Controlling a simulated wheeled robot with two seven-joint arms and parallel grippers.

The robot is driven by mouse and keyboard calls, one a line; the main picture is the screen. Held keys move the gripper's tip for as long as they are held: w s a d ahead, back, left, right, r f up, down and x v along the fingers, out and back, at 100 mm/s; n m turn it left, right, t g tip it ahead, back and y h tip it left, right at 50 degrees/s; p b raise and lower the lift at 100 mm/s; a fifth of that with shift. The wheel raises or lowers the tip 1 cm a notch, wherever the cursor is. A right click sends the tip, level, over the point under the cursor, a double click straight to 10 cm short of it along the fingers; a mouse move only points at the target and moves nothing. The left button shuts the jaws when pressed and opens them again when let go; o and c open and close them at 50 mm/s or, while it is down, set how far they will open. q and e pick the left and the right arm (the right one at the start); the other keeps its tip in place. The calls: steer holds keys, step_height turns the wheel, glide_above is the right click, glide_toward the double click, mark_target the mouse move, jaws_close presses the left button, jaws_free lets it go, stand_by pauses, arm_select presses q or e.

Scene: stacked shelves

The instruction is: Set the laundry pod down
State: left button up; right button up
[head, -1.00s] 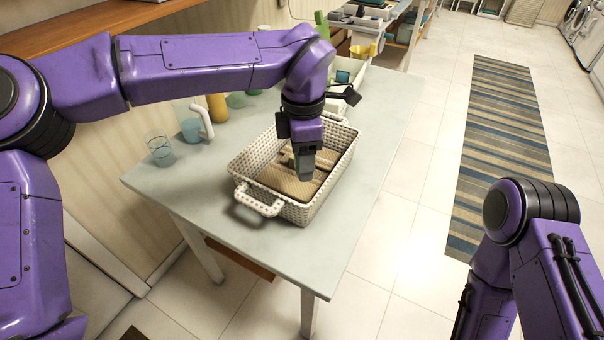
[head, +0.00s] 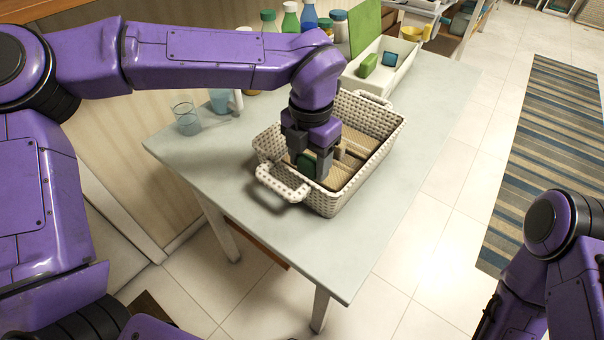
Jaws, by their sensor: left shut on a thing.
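My left gripper (head: 314,170) points down into the front left part of a white woven basket (head: 345,200) on the table. It is shut on a small dark green thing (head: 306,162), which looks like the laundry pod; the fingers hide much of it. I cannot tell whether the pod touches the basket floor. The basket has a tan lining and some tan pieces inside. My right arm shows at the lower right, but its gripper is out of view.
A white tray (head: 408,50) with a green block (head: 368,65) and a blue block (head: 389,60) stands behind the basket. A clear glass (head: 186,118) and a blue cup (head: 221,100) stand at the left. Several bottles line the back. The table's front (head: 300,255) is clear.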

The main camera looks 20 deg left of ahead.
mark_target(301, 156)
arm_select(q)
steer(key=shift+a+f, duration=0.55)
steer(key=shift+f, duration=0.15)
steer(key=shift+a+f, duration=0.15)
steer(key=shift+f, duration=0.8)
steer(key=shift+a+f, duration=0.1)
steer(key=shift+f, duration=0.8)
steer(key=shift+s, duration=0.1)
steer(key=shift+f, duration=0.15)
steer(key=o, duration=1)
step_height(301, 156, up, 12)
steer(key=shift+r+p, duration=0.2)
steer(key=shift+p, duration=0.3)
